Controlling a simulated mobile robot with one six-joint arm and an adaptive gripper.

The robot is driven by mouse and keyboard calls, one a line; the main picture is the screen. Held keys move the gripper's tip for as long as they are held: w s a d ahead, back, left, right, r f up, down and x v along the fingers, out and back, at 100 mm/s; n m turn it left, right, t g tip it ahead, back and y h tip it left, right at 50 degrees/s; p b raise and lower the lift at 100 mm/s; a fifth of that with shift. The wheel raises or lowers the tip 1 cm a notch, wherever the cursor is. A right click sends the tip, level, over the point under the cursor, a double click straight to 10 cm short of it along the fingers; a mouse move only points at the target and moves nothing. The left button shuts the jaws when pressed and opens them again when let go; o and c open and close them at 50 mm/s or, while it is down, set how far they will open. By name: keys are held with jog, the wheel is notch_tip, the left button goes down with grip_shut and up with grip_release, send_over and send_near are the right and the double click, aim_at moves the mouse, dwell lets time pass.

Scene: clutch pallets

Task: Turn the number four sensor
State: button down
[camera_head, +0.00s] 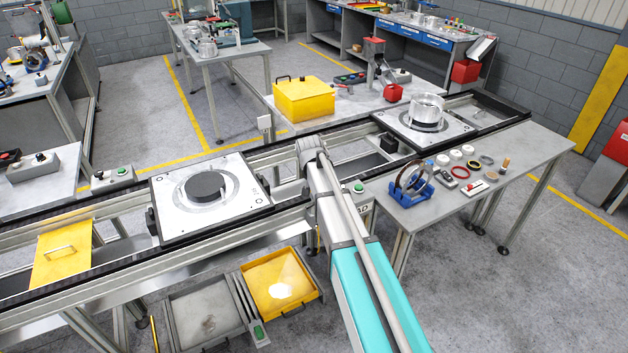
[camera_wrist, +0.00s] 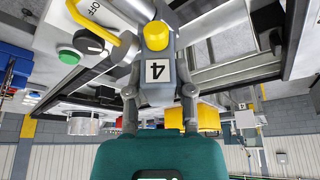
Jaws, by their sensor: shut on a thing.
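The number four sensor (camera_wrist: 158,72) is a small grey block with a white label reading 4 and a yellow round end. It sits at the centre of the wrist view, which looks upside down. My gripper (camera_wrist: 160,90) has one finger on each side of the block and is shut on it. A grey cylindrical part joins the sensor at the top of the picture; how it is mounted there I cannot tell. In the head view my arm hides the gripper and the sensor beside the conveyor.
A switch box with a black knob (camera_wrist: 89,41) and green button (camera_wrist: 69,56) is close beside the sensor, with a yellow bent bar (camera_wrist: 100,24). The conveyor carries a left pallet (camera_head: 170,225) and a right pallet (camera_head: 455,128). A parts table (camera_head: 415,215) stands right of my arm.

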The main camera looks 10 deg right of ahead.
dwell(0.3)
jog(key=shift+c, duration=2.4)
grip_release()
jog(key=shift+n, duration=0.4)
jog(key=shift+n+y, duration=0.6)
jog(key=shift+n, duration=0.7)
jog(key=shift+d+n+y, duration=0.15)
jog(key=shift+n+y, duration=0.55)
jog(key=shift+n, duration=1.1)
jog(key=shift+r, duration=0.2)
jog(key=p+v, duration=1.3)
jog(key=v, duration=0.1)
jog(key=s+a+f+m+g+h+b, duration=0.1)
jog(key=s+f+m+g+b, duration=0.2)
jog(key=s+f+b, duration=1.8)
notch_tip(320, 180, down, 2)
jog(key=shift+s+f+g+b, duration=0.3)
jog(key=shift+s+g, duration=0.2)
jog(key=shift+s, duration=0.75)
